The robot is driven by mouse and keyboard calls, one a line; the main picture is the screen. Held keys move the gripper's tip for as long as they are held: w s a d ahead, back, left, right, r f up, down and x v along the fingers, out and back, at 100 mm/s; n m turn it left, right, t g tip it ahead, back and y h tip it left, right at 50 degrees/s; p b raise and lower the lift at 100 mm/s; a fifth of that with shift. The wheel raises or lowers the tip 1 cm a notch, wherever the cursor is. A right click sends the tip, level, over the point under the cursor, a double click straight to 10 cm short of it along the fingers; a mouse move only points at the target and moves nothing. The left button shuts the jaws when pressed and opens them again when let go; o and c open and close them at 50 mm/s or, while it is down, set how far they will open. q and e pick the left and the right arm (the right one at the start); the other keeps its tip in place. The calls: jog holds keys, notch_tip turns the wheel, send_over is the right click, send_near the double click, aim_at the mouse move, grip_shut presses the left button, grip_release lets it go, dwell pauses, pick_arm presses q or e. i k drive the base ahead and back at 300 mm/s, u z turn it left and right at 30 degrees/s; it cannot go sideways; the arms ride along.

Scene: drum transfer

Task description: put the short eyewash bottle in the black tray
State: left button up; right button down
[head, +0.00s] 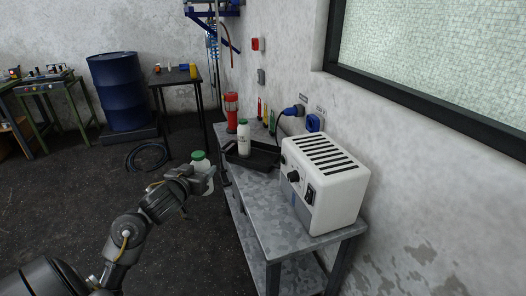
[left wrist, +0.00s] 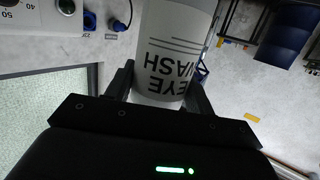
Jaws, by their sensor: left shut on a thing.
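My left gripper (head: 207,184) is shut on a short white eyewash bottle with a green cap (head: 199,158). It holds the bottle in the air to the left of the grey workbench, apart from the black tray. In the left wrist view the bottle (left wrist: 172,50) fills the space between the fingers, and its "EYE WASH" print reads upside down. The black tray (head: 264,163) lies on the bench. A taller white bottle with a green cap (head: 244,141) stands at the tray's left part; its base seems to be inside. My right gripper is not in view.
A white heater-like box (head: 325,190) stands on the bench (head: 262,205) right of the tray. A red lantern-like object (head: 232,112) and several small coloured items stand behind the tray. A blue drum (head: 119,90) and a dark table (head: 173,76) are farther back.

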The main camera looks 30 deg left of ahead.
aim_at(265, 160)
jog(key=i, duration=0.9)
